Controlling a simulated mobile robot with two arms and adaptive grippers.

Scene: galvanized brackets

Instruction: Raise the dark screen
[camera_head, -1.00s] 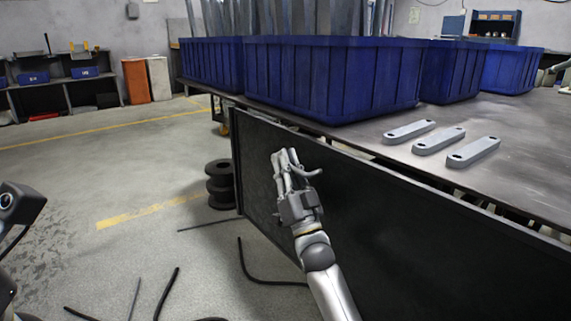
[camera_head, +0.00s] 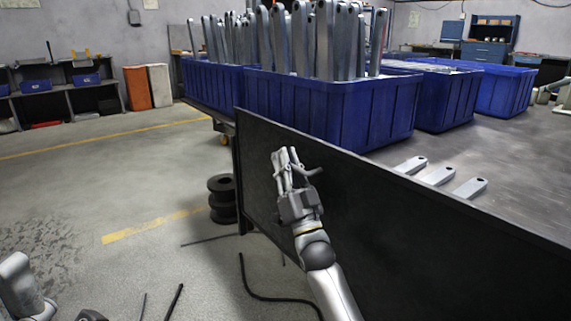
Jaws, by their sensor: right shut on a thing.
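The dark screen (camera_head: 430,235) is a large flat black panel standing upright along the near side of the table. Its top edge stands above the tabletop edge and hides the near ends of the grey brackets (camera_head: 438,176) and the lower part of the nearest blue bin. My right gripper (camera_head: 290,160) is in front of the screen's left part, shut on the screen; its fingertips are small and the exact contact is hard to see. Part of my left arm shows at the lower left; its fingers are out of view.
Blue bins (camera_head: 345,113) stand on the grey table (camera_head: 525,165), the nearest full of upright metal brackets. Black rings (camera_head: 222,200) are stacked on the floor left of the screen. Dark rods and a cable lie on the floor. Open floor stretches to the left.

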